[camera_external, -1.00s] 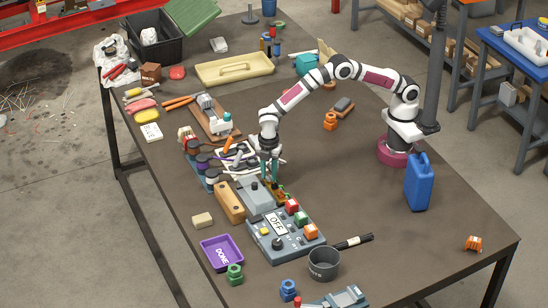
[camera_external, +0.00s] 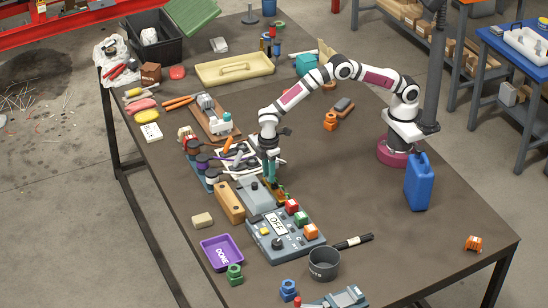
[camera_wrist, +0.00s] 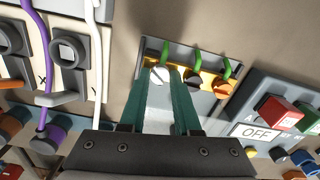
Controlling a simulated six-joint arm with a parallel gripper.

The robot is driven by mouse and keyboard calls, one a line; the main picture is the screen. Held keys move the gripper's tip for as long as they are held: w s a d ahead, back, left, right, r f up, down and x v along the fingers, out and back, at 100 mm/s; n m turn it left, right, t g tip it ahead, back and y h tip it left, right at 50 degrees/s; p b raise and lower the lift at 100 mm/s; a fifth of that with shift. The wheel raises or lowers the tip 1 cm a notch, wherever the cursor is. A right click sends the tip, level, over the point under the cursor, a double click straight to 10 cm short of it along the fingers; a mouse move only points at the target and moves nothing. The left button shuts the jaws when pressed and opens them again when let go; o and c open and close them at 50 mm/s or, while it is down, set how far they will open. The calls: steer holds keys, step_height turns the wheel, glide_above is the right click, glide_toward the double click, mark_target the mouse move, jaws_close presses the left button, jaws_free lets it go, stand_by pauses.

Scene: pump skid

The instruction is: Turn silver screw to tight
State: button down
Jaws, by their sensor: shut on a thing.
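The silver screw (camera_wrist: 159,75) sits at the left end of a yellow terminal block (camera_wrist: 190,79) in the wrist view. My gripper (camera_wrist: 163,74) has its two teal fingers on either side of the screw head and is shut on it. The head shows between the fingertips, with a slot across it; I cannot tell how deep the screw sits. In the external view my gripper (camera_external: 270,181) points down at the block, and its fingers hide the screw.
Green wires (camera_wrist: 195,55) enter the block, and an orange screw (camera_wrist: 223,88) is at its right end. A grey panel with an OFF label (camera_wrist: 257,133) and a red button (camera_wrist: 277,110) stands to the right. Purple and white cables (camera_wrist: 91,60) run at the left.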

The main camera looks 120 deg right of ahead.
steer(key=m, duration=0.5)
steer(key=shift+m, duration=2.5)
steer(key=shift+r, duration=0.1)
steer(key=c, duration=0.6)
jaws_free()
step_height(320, 180, up, 16)
steer(key=shift+f, duration=0.15)
